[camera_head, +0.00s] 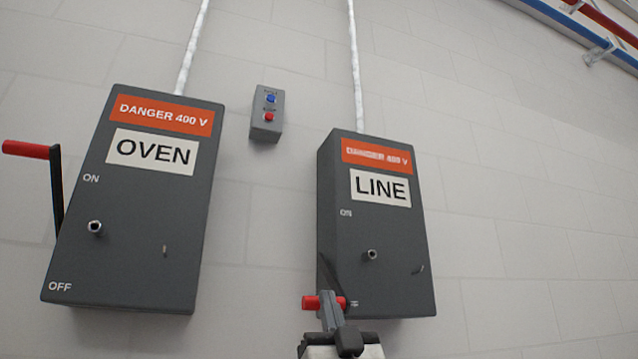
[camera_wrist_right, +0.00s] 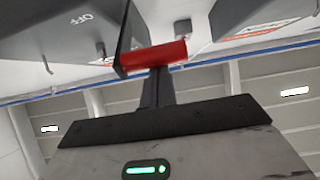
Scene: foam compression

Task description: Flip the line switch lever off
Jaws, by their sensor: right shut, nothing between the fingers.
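The line switch box (camera_head: 395,255) is a dark grey box on the wall, labelled LINE. Its lever has a black arm (camera_head: 327,272) on the box's left side, angled down to a red handle (camera_head: 310,302) near the mostly hidden OFF mark. My right gripper (camera_head: 328,298) is shut and empty, its fingers overlapping the handle's middle. In the right wrist view the red handle (camera_wrist_right: 155,55) lies across the tips of the shut fingers (camera_wrist_right: 157,88); they look close to or touching it. My left gripper is not in view.
The OVEN box (camera_head: 130,225) hangs to the left, its red-handled lever (camera_head: 26,149) raised near ON. A small box with blue and red buttons (camera_head: 267,114) is between and above. Conduits run up the wall. Bare wall (camera_head: 530,240) lies to the right.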

